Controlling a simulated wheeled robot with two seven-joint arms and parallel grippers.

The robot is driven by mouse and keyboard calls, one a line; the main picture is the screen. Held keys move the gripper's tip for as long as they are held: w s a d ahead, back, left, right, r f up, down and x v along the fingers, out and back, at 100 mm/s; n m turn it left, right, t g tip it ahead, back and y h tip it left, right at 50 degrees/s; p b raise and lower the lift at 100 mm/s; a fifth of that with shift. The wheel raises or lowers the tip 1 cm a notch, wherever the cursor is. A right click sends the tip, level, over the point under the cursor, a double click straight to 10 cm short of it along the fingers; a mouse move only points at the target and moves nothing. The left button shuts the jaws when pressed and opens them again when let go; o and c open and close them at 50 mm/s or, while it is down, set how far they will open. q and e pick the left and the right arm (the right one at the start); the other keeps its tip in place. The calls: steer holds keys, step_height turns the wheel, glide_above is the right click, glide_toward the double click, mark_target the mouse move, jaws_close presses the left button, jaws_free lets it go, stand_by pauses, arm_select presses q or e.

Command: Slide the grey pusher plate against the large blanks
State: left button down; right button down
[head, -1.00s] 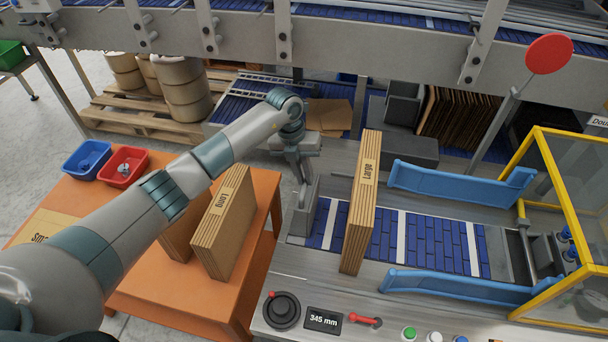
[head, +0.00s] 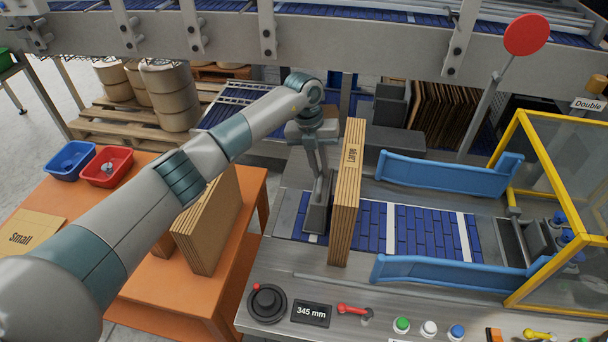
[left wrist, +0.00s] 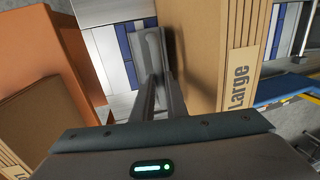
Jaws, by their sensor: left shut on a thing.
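The large blanks (head: 345,205) stand upright as a brown bundle on the blue belt, marked "Large". They fill the right of the left wrist view (left wrist: 208,55). The grey pusher plate (head: 316,212) stands just left of them, and no clear gap shows between the two. I cannot tell whether they press together. My left gripper (head: 318,172) is shut on the pusher plate from above. In the left wrist view its fingers (left wrist: 158,98) reach down to the plate, close beside the bundle. My right gripper is not in view.
Blue guide rails (head: 440,172) flank the belt (head: 415,228) right of the bundle, which is clear up to a yellow-framed guard (head: 535,150). A control panel with a 345 mm display (head: 311,314) lies in front.

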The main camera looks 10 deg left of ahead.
arm_select(q)
steer(key=shift+w+d, duration=0.1)
steer(key=shift+d, duration=0.75)
steer(key=shift+a, duration=0.1)
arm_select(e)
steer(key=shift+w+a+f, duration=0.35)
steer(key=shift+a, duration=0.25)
arm_select(q)
steer(key=c, duration=1.8)
jaws_free()
steer(key=shift+o, duration=0.2)
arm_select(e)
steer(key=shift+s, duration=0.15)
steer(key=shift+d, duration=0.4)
